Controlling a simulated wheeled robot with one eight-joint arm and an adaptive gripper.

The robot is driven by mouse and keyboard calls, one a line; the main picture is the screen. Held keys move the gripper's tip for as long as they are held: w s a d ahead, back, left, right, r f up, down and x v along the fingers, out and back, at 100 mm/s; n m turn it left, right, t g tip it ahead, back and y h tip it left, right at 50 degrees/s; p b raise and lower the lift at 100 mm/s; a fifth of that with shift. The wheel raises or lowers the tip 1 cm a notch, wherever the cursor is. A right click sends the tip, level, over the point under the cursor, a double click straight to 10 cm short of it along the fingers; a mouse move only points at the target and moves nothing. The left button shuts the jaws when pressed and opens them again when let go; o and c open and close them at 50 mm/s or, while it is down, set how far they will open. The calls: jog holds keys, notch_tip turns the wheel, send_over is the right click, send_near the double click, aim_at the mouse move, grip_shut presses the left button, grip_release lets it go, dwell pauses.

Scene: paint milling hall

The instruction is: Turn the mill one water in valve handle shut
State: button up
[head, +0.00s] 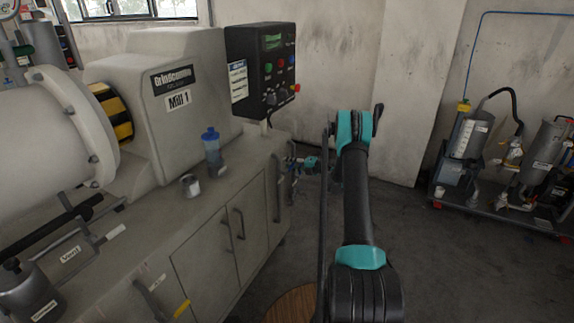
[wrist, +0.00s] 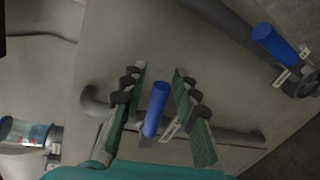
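In the wrist view, a blue valve handle (wrist: 155,108) stands out from a grey pipe fitting on a pale panel. My gripper (wrist: 159,74) is open, with one finger on each side of this handle and a visible gap on both sides. A small pale tag sits beside the handle; I cannot read it, so I cannot tell which valve this is. A second blue handle (wrist: 274,42) is at the upper right on another pipe. In the head view my gripper (head: 297,166) is small and partly hidden at the end of the mill cabinet.
The mill labelled Mill 1 (head: 175,85) stands on a cabinet (head: 205,240) at the left, with a black control box (head: 262,65) behind. A blue-capped bottle (head: 212,155) and a small can (head: 190,186) stand on top. A cart with tanks (head: 468,135) is at the right.

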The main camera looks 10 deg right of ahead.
jog(key=v, duration=1)
jog(key=shift+s+d, duration=0.1)
jog(key=shift+d, duration=0.05)
